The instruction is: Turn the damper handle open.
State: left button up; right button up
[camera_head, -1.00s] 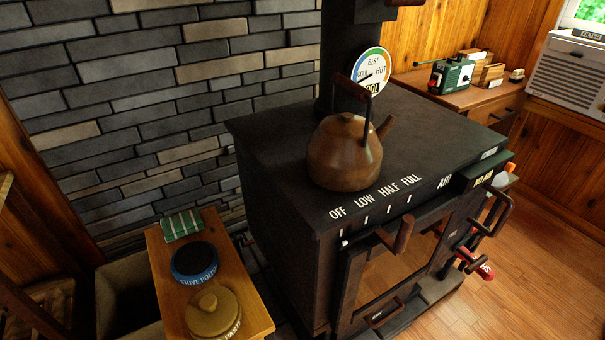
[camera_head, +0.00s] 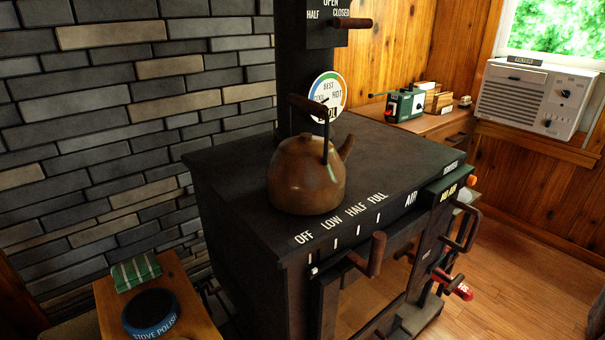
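The damper handle (camera_head: 352,23) is a brown horizontal grip on the black stovepipe at the top of the view. It sticks out to the right of a dark plate (camera_head: 318,30) lettered "OPEN", "HALF" and "CLOSED". The handle lies near the "CLOSED" end of the lettering. The upper part of the plate is cut off by the picture edge. Neither of my grippers shows in the view.
A copper kettle (camera_head: 305,175) stands on the black stove (camera_head: 235,160), in front of the pipe and its round gauge (camera_head: 328,95). An air lever (camera_head: 375,255) and door handle (camera_head: 468,230) stick out in front. A side table (camera_head: 195,305) stands left; open floor (camera_head: 510,265) lies right.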

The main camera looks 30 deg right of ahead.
aim_at(338, 24)
jog(key=z, duration=1.3)
